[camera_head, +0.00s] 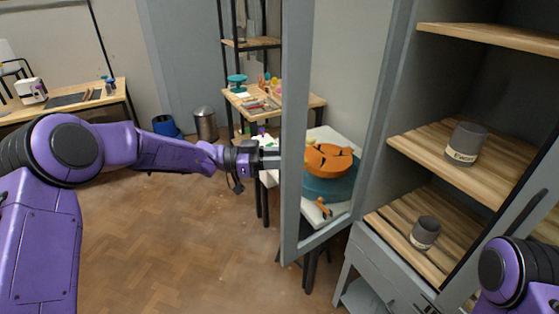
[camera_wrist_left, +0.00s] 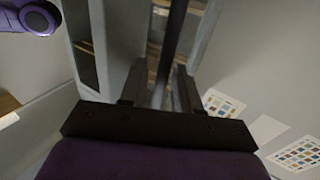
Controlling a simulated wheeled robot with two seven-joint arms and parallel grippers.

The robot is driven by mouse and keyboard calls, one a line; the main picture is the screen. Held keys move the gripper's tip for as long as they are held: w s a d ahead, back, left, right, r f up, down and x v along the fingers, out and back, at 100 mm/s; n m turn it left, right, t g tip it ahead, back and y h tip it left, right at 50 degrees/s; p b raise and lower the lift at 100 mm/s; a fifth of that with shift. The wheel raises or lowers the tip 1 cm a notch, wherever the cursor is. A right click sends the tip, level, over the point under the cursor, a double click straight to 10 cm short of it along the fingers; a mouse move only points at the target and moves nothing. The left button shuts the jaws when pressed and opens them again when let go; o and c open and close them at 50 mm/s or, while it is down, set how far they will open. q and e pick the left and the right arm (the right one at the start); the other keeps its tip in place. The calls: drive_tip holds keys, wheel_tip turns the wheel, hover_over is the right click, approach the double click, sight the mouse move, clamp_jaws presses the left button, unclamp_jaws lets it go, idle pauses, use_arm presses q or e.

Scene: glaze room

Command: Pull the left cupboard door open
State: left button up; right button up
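The left cupboard door (camera_head: 293,180) is a grey frame around a clear pane. It stands swung well out from the cupboard, and the shelves behind it are in plain sight. My left gripper (camera_head: 271,157) reaches in from the left at the free edge of the door; the frame hides its fingertips in the head view. In the left wrist view the two fingers (camera_wrist_left: 160,88) are apart. A dark bar, the door handle (camera_wrist_left: 174,40), runs between them with gaps showing beside it. My right arm shows at the lower right, but its gripper is out of view.
The cupboard shelves (camera_head: 440,140) hold a grey labelled jar (camera_head: 466,144) and a smaller grey jar (camera_head: 425,232). Drawers (camera_head: 385,275) sit below. Through the pane an orange item (camera_head: 328,160) shows on a table. A bin (camera_head: 206,124) stands behind; the wooden floor (camera_head: 190,235) is clear.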

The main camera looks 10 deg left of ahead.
use_arm(q)
drive_tip(key=shift+d+f, duration=0.15)
drive_tip(key=shift+d, duration=0.1)
drive_tip(key=b+v, duration=0.3)
drive_tip(key=v, duration=0.7)
drive_tip(key=shift+a+b, duration=0.25)
drive_tip(key=shift+b, duration=0.15)
drive_tip(key=shift+w, duration=0.1)
